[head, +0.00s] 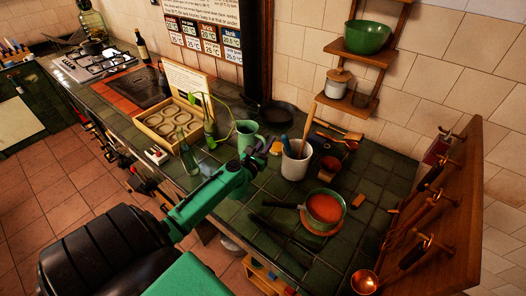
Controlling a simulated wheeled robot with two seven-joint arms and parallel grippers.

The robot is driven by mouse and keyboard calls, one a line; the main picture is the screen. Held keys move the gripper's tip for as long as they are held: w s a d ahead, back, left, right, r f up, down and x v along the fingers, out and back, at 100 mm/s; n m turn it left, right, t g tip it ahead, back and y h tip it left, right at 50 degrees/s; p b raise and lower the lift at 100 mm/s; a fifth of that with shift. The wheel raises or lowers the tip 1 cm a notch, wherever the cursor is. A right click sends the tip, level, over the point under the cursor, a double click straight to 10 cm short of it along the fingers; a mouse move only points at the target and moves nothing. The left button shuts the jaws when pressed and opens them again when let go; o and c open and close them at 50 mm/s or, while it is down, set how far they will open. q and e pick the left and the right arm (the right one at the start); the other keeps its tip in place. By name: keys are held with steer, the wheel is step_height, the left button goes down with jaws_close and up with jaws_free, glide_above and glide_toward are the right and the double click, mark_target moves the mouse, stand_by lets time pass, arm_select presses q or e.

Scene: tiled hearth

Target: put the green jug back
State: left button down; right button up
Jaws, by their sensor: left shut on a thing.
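The green jug (246,132) is pale green and looks upright, over the tiled counter left of the white utensil pot. My left gripper (260,150) is at the jug's right side, shut on it; the dark fingers and wrist cover part of the jug's lower right. I cannot tell whether the jug's base touches the tiles. My right gripper is out of view.
A white pot of utensils (295,160) stands close right of my gripper. Glass bottles (188,152) and an open wooden box (172,124) are to the left. A saucepan of orange food (325,208) is in front right. Shelves (360,55) hang behind.

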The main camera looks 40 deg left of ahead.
arm_select(q)
steer(key=f+b, duration=0.4)
steer(key=f, duration=0.1)
steer(key=f+b, duration=0.4)
steer(key=f, duration=0.1)
steer(key=s+f+b, duration=0.1)
steer(key=f+b, duration=0.3)
steer(key=f, duration=0.2)
steer(key=shift+d+b, duration=0.1)
steer(key=shift+b, duration=0.2)
steer(key=shift+w, duration=0.1)
steer(key=shift+w+f, duration=0.1)
steer(key=shift+f, duration=0.05)
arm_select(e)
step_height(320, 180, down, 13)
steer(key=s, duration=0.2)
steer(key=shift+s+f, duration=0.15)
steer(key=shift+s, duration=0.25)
arm_select(q)
steer(key=c, duration=0.8)
jaws_free()
steer(key=shift+c, duration=0.2)
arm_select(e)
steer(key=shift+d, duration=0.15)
arm_select(q)
steer(key=shift+s, duration=0.2)
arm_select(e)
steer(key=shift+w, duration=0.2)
